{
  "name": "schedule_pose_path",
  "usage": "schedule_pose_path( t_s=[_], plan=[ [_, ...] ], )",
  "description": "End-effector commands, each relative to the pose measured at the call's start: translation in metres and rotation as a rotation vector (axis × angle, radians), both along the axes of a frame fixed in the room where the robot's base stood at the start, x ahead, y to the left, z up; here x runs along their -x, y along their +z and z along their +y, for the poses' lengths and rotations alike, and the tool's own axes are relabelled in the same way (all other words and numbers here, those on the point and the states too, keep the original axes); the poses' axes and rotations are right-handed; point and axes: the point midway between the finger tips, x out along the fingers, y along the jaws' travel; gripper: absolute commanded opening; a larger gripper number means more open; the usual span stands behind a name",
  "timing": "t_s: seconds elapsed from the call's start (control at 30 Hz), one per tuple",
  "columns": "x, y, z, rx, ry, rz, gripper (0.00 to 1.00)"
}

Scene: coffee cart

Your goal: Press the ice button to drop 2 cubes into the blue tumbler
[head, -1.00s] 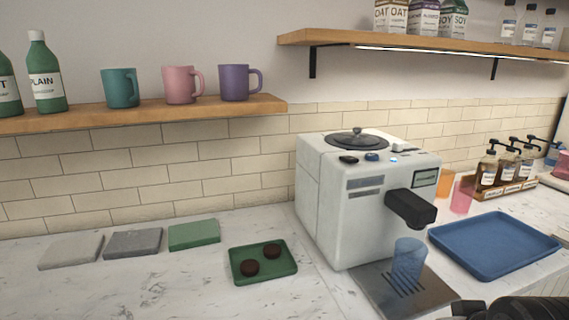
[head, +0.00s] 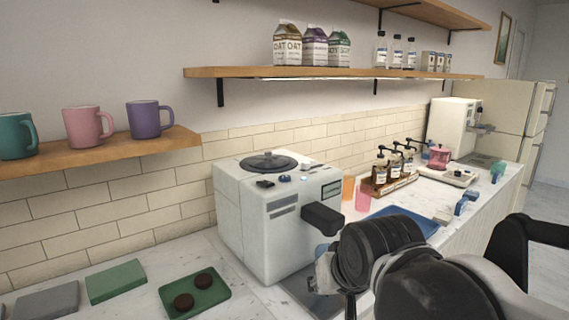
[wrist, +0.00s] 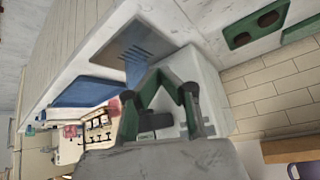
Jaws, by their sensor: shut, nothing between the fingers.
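The white machine (head: 262,232) stands on the counter with a black spout (head: 322,217) on its front and a round lid on top. Small black, blue and lit controls (head: 285,179) sit on its top edge; I cannot tell which is the ice button. The blue tumbler (wrist: 136,70) stands on the metal drip plate (wrist: 122,48) below the spout; in the head view my arm mostly hides it. My gripper (wrist: 168,78) is shut and empty, in front of the machine in the wrist view. Its fingertips are hidden in the head view.
A blue tray (head: 424,223) lies right of the machine, partly behind my arm. Orange and pink cups (head: 363,194) and pump bottles (head: 394,164) stand behind it. A green tray (head: 212,296) with two dark discs lies left. A shelf (head: 330,73) hangs above.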

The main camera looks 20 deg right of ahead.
Motion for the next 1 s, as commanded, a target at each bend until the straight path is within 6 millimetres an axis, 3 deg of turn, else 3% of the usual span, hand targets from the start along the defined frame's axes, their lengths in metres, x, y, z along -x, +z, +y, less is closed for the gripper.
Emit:
schedule_pose_path(
  t_s=[0.03, 0.1, 0.3, 0.5, 0.7, 0.83, 1.0],
  plan=[
    [-0.019, 0.037, 0.0, -0.023, -0.033, -0.01, 0.0],
    [-0.044, 0.066, 0.0, -0.061, -0.084, -0.025, 0.0],
    [-0.117, 0.142, -0.001, -0.173, -0.229, -0.067, 0.0],
    [-0.19, 0.204, 0.0, -0.289, -0.363, -0.108, 0.0],
    [-0.242, 0.238, 0.0, -0.375, -0.457, -0.137, 0.0],
    [-0.258, 0.246, 0.0, -0.404, -0.488, -0.147, 0.0],
    [-0.264, 0.246, 0.0, -0.414, -0.499, -0.15, 0.0]
  ],
)
